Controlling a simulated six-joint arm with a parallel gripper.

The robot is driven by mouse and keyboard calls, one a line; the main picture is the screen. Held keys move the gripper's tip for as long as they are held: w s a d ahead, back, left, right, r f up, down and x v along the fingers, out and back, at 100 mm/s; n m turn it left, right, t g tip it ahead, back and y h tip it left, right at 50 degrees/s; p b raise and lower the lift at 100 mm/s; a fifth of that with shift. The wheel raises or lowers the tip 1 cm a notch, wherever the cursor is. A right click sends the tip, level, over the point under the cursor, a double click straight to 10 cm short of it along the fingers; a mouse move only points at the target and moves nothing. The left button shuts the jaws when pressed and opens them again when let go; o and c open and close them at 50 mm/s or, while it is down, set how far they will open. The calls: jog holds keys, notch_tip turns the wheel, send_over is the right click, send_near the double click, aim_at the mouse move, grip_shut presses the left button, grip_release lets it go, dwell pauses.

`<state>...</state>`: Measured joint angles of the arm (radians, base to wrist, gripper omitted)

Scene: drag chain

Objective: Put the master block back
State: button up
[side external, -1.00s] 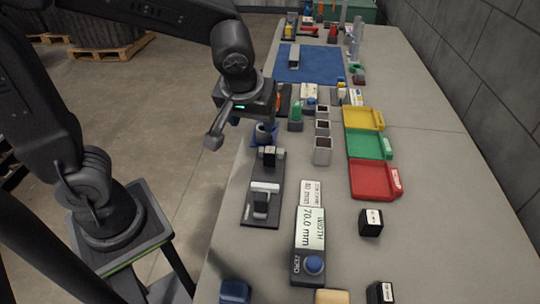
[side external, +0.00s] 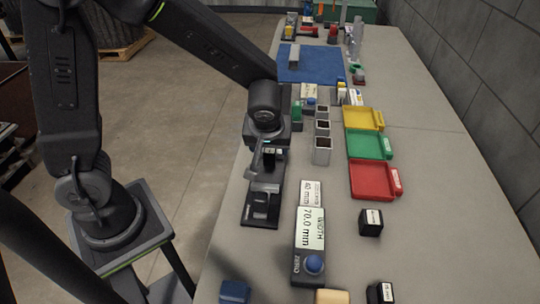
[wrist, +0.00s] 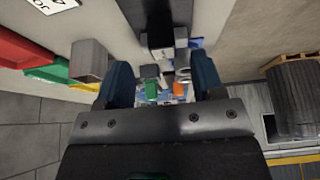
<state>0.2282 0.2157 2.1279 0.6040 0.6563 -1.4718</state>
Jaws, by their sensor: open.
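A slim dark fixture (side external: 260,214) lies near the table's left edge. A small dark block (side external: 269,151) sits at its far end, largely hidden by my gripper; I cannot tell for sure that it is the master block. My gripper (side external: 266,170) is low over the fixture, its fingers apart. In the wrist view my gripper (wrist: 163,82) is open, with the block's pale face (wrist: 160,42) ahead of and between the fingers, apart from them. A plate marked 40 mm (side external: 311,193) lies right of the fixture, behind the width display (side external: 310,229) reading 70.0 mm.
Grey open-topped holders (side external: 322,150) stand right of my gripper. Red (side external: 374,180), green (side external: 368,144) and yellow (side external: 362,117) trays lie further right. Black labelled blocks (side external: 371,223) stand at the near right. A blue mat (side external: 312,64) lies at the back. The table's right side is mostly clear.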

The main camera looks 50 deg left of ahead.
aim_at(270, 150)
jog(key=x, duration=0.4)
jog(key=shift+w+a, duration=0.1)
jog(key=shift+a, duration=0.2)
grip_shut()
dwell(0.3)
jog(key=shift+r, duration=0.1)
